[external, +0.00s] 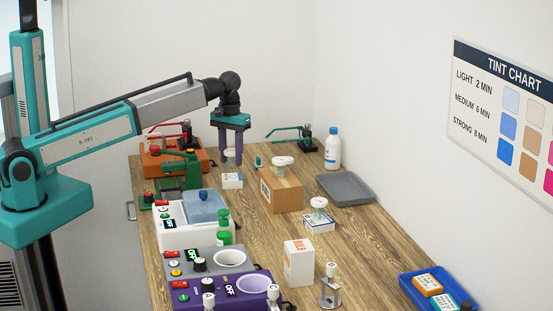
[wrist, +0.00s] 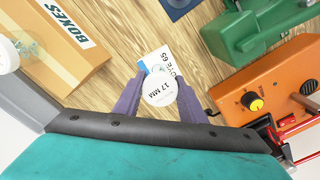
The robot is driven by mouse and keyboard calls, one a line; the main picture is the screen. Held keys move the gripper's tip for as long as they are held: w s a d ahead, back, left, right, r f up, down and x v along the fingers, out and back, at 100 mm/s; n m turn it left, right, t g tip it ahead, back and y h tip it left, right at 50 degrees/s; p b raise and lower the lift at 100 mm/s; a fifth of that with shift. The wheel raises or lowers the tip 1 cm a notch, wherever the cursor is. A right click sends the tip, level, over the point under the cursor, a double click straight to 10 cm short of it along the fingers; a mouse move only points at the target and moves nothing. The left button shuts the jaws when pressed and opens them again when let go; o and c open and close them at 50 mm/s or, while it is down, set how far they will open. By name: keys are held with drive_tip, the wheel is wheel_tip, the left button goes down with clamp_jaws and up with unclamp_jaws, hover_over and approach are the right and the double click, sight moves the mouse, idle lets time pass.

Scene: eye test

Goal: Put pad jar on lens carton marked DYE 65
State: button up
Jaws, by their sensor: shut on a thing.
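My gripper (external: 231,160) points down at the far left part of the bench, with its purple fingers shut on a clear jar with a white lid (external: 232,153). In the wrist view the lid (wrist: 159,90) reads 17 MM and sits between the fingertips. Right below the jar is a small white carton (external: 232,181). I cannot tell whether the jar touches the carton.
A cardboard box (external: 281,190) with a jar on top stands to the right. An orange machine (external: 172,158) and a green device (external: 178,172) stand close on the left. Another jar (external: 318,204) sits on a second carton (external: 319,222). A grey tray (external: 346,190) lies against the wall.

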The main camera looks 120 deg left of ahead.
sight(238, 163)
drive_tip(key=shift+f+p, duration=0.4)
drive_tip(key=shift+f, duration=1.25)
drive_tip(key=shift+f, duration=0.15)
drive_tip(key=o, duration=1.2)
drive_tip(key=shift+c, duration=0.2)
drive_tip(key=shift+r, duration=0.2)
drive_tip(key=shift+r+b, duration=1.3)
drive_tip(key=shift+r, duration=4.65)
